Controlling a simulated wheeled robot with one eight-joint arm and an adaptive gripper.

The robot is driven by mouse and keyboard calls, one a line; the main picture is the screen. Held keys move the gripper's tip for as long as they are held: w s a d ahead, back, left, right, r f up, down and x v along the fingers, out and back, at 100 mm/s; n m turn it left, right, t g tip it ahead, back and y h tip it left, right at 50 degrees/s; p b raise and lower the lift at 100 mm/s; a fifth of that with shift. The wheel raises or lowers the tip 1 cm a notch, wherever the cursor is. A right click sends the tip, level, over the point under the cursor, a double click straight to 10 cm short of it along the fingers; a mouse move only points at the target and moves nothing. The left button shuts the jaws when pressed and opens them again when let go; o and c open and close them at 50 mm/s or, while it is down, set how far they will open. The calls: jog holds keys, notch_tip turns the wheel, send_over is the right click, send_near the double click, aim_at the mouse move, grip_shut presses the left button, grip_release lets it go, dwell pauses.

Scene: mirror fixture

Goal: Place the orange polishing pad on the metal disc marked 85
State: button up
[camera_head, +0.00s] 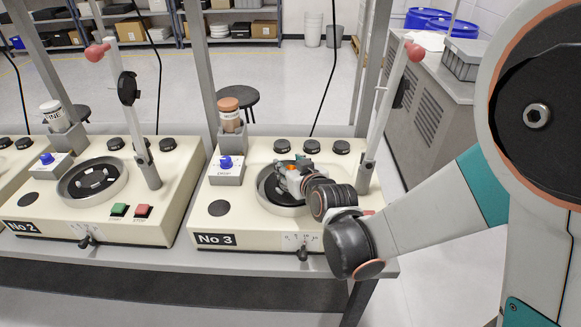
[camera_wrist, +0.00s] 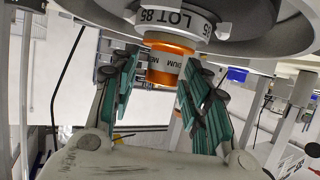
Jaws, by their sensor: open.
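The orange polishing pad (camera_wrist: 165,78) is a short orange cylinder with a white band of lettering. In the wrist view it sits against the grey metal disc (camera_wrist: 185,22), whose white label reads LOT 85. The pad appears to touch the disc face. My gripper (camera_wrist: 160,65) is open, with its teal fingers on either side of the pad and small gaps visible. In the head view my gripper (camera_head: 292,180) is over the round bowl of machine No 3, and a bit of orange (camera_head: 293,171) shows among the fingers. The disc is mostly hidden there.
Machine No 3 (camera_head: 205,222) has a lever (camera_head: 383,105) right of the bowl, and a blue-knobbed box (camera_head: 226,170) and brown-capped bottle (camera_head: 230,118) left of it. Machine No 2 (camera_head: 55,220) stands to the left with a similar lever (camera_head: 135,110).

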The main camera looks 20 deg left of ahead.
jog(key=p+v, duration=0.2)
jog(key=v, duration=1)
jog(key=shift+s+r+p, duration=0.15)
jog(key=shift+p, duration=0.25)
